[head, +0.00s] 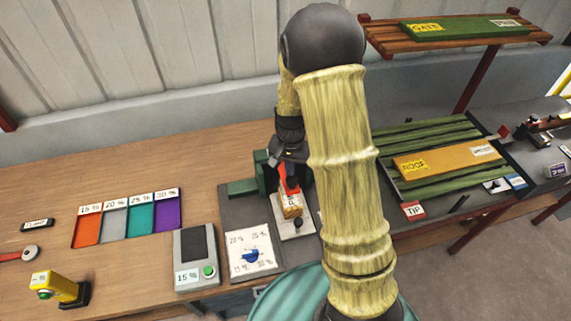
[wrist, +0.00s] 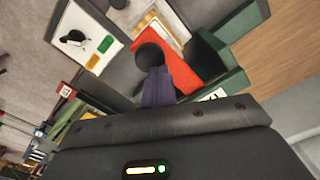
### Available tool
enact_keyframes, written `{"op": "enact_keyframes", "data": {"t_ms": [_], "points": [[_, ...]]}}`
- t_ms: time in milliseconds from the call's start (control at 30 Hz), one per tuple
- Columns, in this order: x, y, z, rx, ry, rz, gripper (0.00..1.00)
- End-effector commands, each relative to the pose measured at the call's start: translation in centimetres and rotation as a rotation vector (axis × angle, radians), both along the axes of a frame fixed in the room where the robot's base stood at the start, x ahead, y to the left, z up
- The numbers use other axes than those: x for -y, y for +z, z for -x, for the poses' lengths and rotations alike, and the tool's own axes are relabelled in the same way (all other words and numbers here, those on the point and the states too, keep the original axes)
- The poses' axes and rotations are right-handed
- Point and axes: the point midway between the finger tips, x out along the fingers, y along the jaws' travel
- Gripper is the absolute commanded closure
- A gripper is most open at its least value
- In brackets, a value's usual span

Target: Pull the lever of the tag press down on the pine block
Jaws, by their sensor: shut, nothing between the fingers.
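The tag press has a dark green body (head: 243,187), also seen in the wrist view (wrist: 222,62), and a red lever (head: 287,178) with a dark round knob (wrist: 149,56). The lever (wrist: 183,64) slants over the pine block (head: 291,207), whose pale wood shows partly behind it in the wrist view (wrist: 146,27). The block sits on a light plate under the press. My gripper (head: 291,163) is shut and empty just above the lever; in the wrist view its fingers (wrist: 157,88) overlap the lever beside the knob. I cannot tell if they touch it.
Left of the press lie a white dial card (head: 250,262), a grey meter with a green button (head: 196,262) and coloured trays (head: 127,222). A yellow tool (head: 58,288) stands front left. Right is a rack with an orange ROOF board (head: 445,162). Bare wood lies behind the trays.

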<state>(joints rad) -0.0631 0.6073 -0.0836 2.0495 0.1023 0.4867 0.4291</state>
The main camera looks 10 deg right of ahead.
Motion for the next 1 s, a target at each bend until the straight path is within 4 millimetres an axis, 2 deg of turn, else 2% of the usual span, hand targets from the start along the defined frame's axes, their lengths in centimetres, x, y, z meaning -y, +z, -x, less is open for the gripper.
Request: {"op": "enact_keyframes", "data": {"t_ms": [1000], "points": [[-0.1, 6.8, 0.0, -0.001, 0.002, 0.0, 1.0]]}}
